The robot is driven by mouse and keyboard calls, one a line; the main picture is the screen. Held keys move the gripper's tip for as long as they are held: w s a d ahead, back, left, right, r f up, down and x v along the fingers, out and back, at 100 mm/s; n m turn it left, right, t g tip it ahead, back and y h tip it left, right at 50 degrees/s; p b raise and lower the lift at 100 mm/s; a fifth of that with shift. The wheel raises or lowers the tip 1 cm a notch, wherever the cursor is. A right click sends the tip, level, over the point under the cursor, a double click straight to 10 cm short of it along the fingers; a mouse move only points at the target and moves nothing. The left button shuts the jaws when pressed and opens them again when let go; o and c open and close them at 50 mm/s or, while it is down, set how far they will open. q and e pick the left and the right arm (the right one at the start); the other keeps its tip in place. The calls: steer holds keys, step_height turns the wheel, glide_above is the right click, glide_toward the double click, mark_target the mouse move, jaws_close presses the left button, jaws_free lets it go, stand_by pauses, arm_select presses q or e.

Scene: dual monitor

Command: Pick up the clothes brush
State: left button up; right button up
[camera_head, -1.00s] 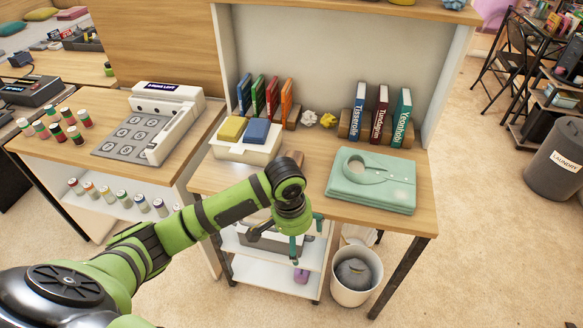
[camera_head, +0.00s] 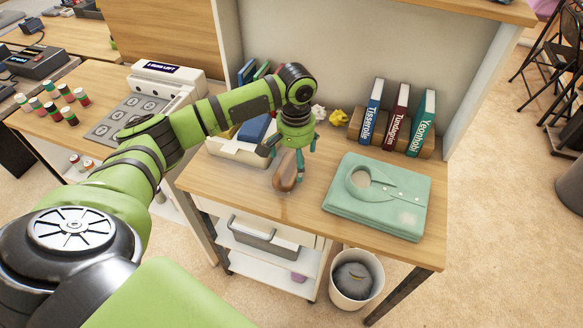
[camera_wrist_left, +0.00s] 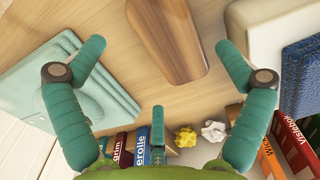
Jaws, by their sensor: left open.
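The clothes brush (camera_head: 286,172) is a brown wooden piece lying on the wooden table. In the left wrist view its wooden back (camera_wrist_left: 168,42) shows at the top centre, partly cut off by the frame edge. My left gripper (camera_head: 290,160) is above the table, over and slightly behind the brush. In the left wrist view my left gripper (camera_wrist_left: 160,75) has its teal fingers spread wide and empty, with the brush between and beyond them. I cannot tell how high the fingertips are above the table. My right gripper is not in view.
A folded green shirt (camera_head: 390,215) lies right of the brush. A white box (camera_head: 232,150) with a blue block (camera_head: 256,128) stands left. Books (camera_head: 400,118) and crumpled paper (camera_head: 338,117) are behind. Bare table (camera_head: 245,190) lies in front. A bin (camera_head: 353,280) stands below.

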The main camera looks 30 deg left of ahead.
mark_target(292, 169)
arm_select(q)
steer(key=f, duration=0.3)
steer(key=shift+s+a+f, duration=0.2)
steer(key=shift+s+f, duration=0.15)
steer(key=shift+f, duration=0.05)
steer(key=shift+w+f, duration=0.1)
steer(key=shift+f, duration=0.35)
steer(key=c, duration=1.2)
steer(key=shift+c, duration=0.5)
steer(key=shift+r, duration=0.45)
steer(key=r, duration=0.3)
steer(key=shift+d+r, duration=0.25)
steer(key=shift+r, duration=0.05)
steer(key=s+d+r, duration=0.4)
steer(key=s+d, duration=0.1)
steer(key=s+d+r, duration=0.2)
steer(key=d, duration=0.1)
steer(key=shift+s+d+r, duration=0.25)
steer(key=shift+r, duration=0.05)
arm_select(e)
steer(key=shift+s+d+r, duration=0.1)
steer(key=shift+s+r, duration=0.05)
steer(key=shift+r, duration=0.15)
